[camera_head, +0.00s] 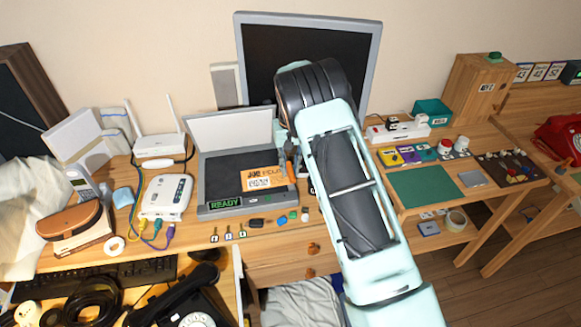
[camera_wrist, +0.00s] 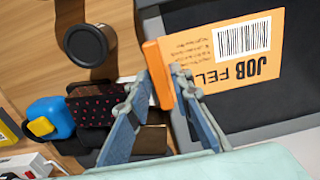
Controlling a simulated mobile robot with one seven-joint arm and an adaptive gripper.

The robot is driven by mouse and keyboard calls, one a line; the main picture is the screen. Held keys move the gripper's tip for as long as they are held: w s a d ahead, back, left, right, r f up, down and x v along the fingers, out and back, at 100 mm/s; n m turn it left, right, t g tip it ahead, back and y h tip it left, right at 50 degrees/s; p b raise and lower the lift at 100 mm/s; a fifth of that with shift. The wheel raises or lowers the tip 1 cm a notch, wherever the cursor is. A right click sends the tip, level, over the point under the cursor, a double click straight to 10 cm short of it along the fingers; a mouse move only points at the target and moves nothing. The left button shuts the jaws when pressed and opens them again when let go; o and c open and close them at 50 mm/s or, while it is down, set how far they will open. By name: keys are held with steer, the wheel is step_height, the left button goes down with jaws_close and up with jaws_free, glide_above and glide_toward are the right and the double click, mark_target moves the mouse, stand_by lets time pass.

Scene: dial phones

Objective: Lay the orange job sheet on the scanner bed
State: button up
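The orange job sheet (camera_head: 262,179) is over the dark bed of the scanner (camera_head: 217,167), towards its right side. In the wrist view the sheet (camera_wrist: 202,56) shows its print and barcode, with a raised orange tab (camera_wrist: 156,70) along one end. My gripper (camera_wrist: 162,78) has its two fingers on either side of this tab, and they look closed on it. In the head view my gripper (camera_head: 289,160) is at the scanner's right edge, partly hidden by my arm. I cannot tell whether the whole sheet touches the bed.
The scanner's lid stands open behind the bed, and a monitor (camera_head: 305,55) stands behind that. Small keys and fobs (camera_head: 256,222) lie in front. A dark round jar (camera_wrist: 86,45) and a blue-and-yellow object (camera_wrist: 48,120) are near my gripper.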

steer(key=shift+o, duration=1)
steer(key=shift+d, duration=0.1)
steer(key=shift+w, duration=0.1)
